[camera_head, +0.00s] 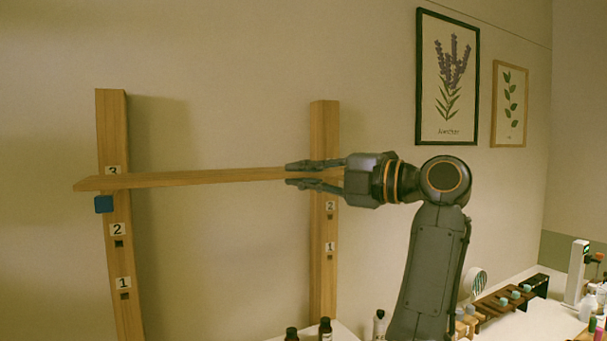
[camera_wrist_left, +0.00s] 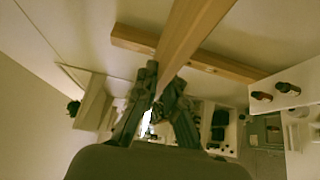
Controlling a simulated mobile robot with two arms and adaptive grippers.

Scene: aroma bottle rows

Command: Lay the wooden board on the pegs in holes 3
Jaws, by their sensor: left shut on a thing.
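The long wooden board (camera_head: 205,179) runs across both upright posts, close to level, its left end jutting past the left post (camera_head: 112,135). A blue peg (camera_head: 104,204) sticks out of the left post just below the board, under label 3; I cannot tell whether they touch. My left gripper (camera_head: 288,174) is shut on the board near its right end, in front of the right post (camera_head: 324,130). The gripper hides that post's hole 3 area and any peg there. In the left wrist view the board (camera_wrist_left: 190,35) runs away from between the fingers (camera_wrist_left: 165,82). My right gripper is not in view.
Holes 2 and 1 on both posts look empty. Dark bottles (camera_head: 325,328) stand on a white surface below the right post. A wooden rack (camera_head: 500,300) stands at lower right. Two framed plant pictures (camera_head: 447,78) hang on the wall.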

